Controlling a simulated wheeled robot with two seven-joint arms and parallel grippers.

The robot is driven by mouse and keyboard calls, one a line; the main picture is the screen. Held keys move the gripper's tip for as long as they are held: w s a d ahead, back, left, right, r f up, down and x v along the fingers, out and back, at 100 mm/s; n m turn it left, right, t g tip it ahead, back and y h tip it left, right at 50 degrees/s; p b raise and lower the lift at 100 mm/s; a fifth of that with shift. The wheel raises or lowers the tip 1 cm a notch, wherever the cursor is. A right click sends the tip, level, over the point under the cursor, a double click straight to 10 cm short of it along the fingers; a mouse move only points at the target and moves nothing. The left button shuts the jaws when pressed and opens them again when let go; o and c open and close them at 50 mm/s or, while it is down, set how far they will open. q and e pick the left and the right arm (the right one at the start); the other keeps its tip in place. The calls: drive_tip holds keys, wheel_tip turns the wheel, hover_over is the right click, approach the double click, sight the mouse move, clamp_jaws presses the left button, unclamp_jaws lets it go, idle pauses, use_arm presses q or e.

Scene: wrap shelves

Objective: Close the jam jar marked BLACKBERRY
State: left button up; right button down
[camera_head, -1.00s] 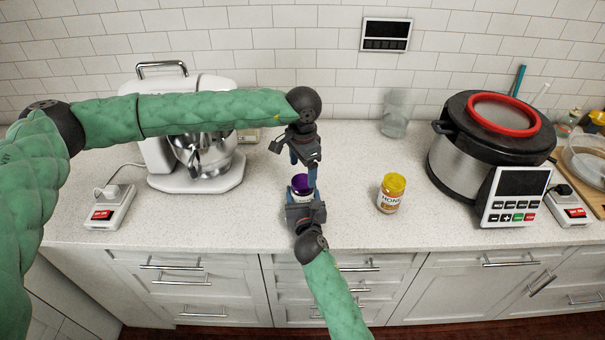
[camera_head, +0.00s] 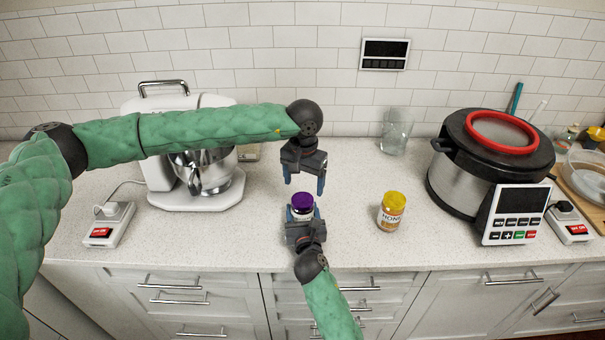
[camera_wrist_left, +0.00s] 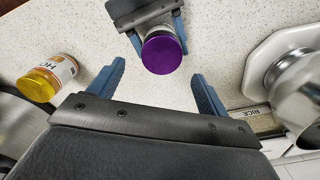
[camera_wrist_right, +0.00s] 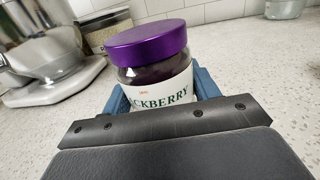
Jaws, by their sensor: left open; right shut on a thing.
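The jam jar (camera_head: 301,215) stands upright on the counter with a purple lid (camera_head: 302,200) on its top. In the right wrist view its white label (camera_wrist_right: 160,97) reads "CKBERRY", with the first letters hidden. I cannot tell how tightly the lid sits. My right gripper (camera_head: 303,214) is shut on the jar's body from the front, below the lid. My left gripper (camera_head: 304,186) points down, open and empty, above the lid and apart from it. In the left wrist view the lid (camera_wrist_left: 162,55) shows between its spread fingers.
A honey jar (camera_head: 391,211) with a yellow lid stands to the right. A white stand mixer (camera_head: 195,197) is at left, a glass (camera_head: 395,135) at the back, and a large cooker (camera_head: 455,178) at right. The counter around the jam jar is clear.

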use_arm(q)
drive_tip(key=n, duration=0.4)
drive_tip(key=shift+r, duration=0.15)
drive_tip(key=n, duration=0.4)
drive_tip(key=shift+d+r, duration=0.1)
drive_tip(key=shift+r, duration=0.1)
drive_tip(key=n, duration=0.4)
drive_tip(key=shift+r+n, duration=0.15)
drive_tip(key=shift+n, duration=0.15)
drive_tip(key=n, duration=0.4)
drive_tip(key=shift+r, duration=0.2)
drive_tip(key=n, duration=0.4)
drive_tip(key=shift+r, duration=0.15)
drive_tip(key=n, duration=0.4)
drive_tip(key=shift+r, duration=0.15)
drive_tip(key=n, duration=0.4)
drive_tip(key=shift+r, duration=0.15)
drive_tip(key=n, duration=0.4)
drive_tip(key=shift+a+r, duration=0.15)
drive_tip(key=shift+a, duration=0.1)
